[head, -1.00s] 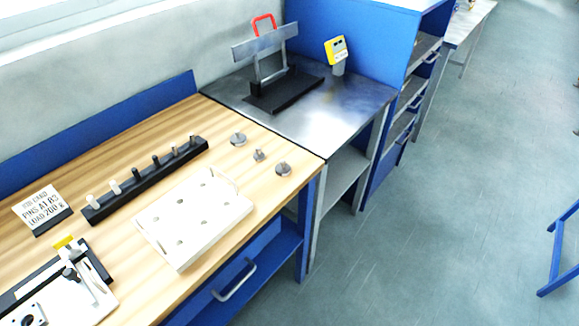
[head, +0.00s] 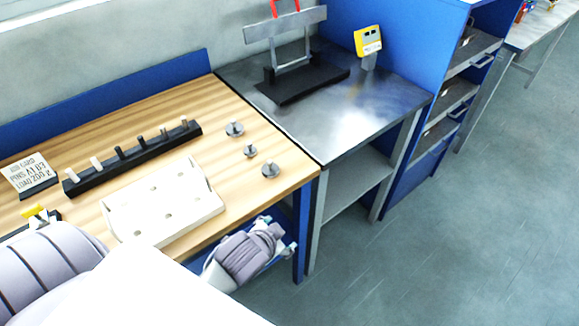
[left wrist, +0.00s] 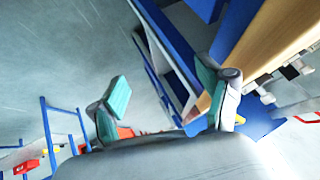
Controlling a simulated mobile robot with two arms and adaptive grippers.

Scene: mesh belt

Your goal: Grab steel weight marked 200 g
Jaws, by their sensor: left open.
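Three steel weights stand near the right end of the wooden bench: a back one (head: 234,129), a small middle one (head: 249,151) and a front one (head: 270,170). Their markings are too small to read, so I cannot tell which is 200 g. My left gripper (head: 280,233) is beside the bench's front edge, below and apart from the weights. In the left wrist view its teal-padded fingers (left wrist: 162,92) are spread with nothing between them. Small pale shapes show there over the wood edge, not clear enough to name. My right gripper is not in view.
A white board with holes (head: 203,203) and a black rack of pins (head: 120,160) lie left of the weights. A card (head: 30,174) reads pins and load 200 g. A steel table (head: 330,125) with a black-based stand adjoins the wooden bench (head: 215,95).

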